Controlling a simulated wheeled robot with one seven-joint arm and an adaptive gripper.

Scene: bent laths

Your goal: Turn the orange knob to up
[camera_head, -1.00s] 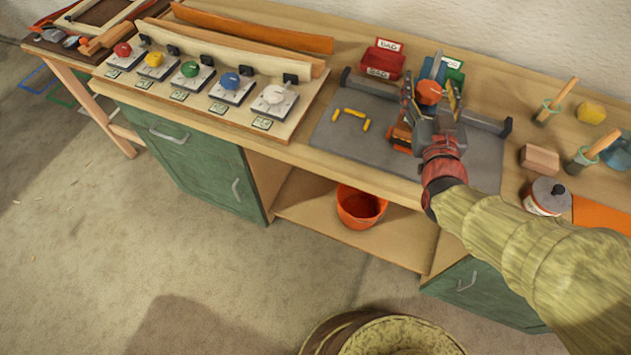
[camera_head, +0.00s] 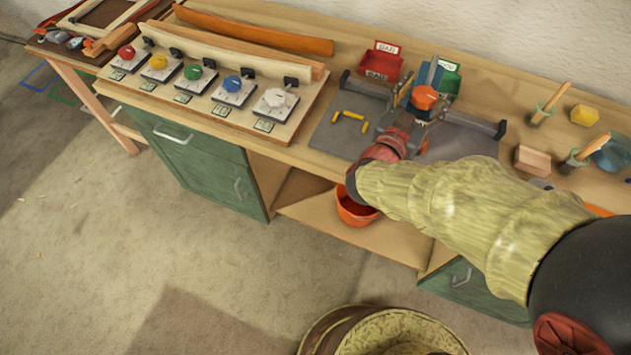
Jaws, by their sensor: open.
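The orange knob (camera_head: 425,96) is a round cap at the back of the grey mat, in front of the red and green bins. A pale mark shows on its top, but it is too small to read a direction from. My gripper (camera_head: 425,100) is open, with one finger left of the knob and one right of it in the picture. I cannot tell whether the fingers touch it. My gripper and wrist hide most of what is below the knob.
A board with red, yellow, green, blue and white knobs (camera_head: 275,97) stands at left. Small yellow pieces (camera_head: 350,115) lie on the grey mat (camera_head: 330,140). A dark end post (camera_head: 501,129) stands at the mat's right. A wooden block (camera_head: 536,160) and handled tools are further right.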

